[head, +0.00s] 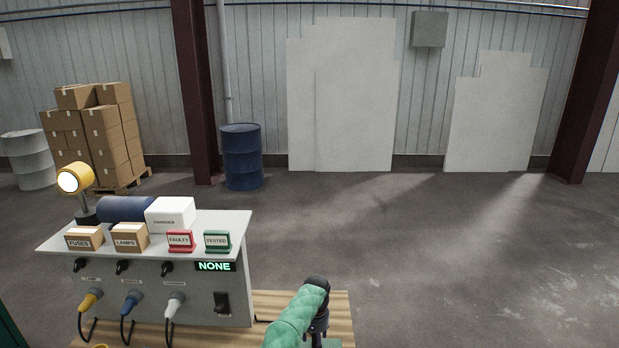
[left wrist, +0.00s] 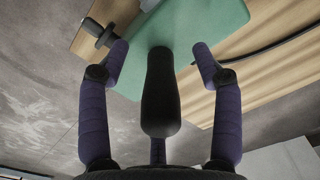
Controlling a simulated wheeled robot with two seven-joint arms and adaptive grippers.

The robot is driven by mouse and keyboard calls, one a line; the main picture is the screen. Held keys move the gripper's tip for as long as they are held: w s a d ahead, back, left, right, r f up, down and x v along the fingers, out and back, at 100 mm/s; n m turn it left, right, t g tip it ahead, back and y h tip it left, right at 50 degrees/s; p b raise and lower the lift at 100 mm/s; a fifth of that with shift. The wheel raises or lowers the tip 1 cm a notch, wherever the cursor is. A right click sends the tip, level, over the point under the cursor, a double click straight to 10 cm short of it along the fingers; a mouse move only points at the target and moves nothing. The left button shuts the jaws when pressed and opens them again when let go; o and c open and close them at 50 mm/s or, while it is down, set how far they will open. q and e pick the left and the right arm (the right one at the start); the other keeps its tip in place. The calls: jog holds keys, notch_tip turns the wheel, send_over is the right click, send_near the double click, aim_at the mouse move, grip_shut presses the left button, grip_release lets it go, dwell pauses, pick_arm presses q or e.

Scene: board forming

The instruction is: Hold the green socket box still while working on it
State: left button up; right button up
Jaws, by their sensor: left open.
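The green socket box (left wrist: 205,38) shows in the left wrist view as a flat green face on the wooden bench top. My right gripper is not seen.
A grey test panel (head: 150,300) stands left on the wooden bench (head: 275,305). It carries a lamp (head: 75,180), small boxes, a red FAULTY tray (head: 181,240), a green TESTED tray (head: 217,241) and plugged cables. Its display reads NONE. The floor to the right is clear.

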pick_arm(q)
jog(key=shift+o, duration=0.3)
jog(key=o, duration=0.5)
jog(key=shift+r, duration=0.15)
notch_tip(320, 180, up, 12)
jog(key=shift+f, duration=0.15)
dwell(0.4)
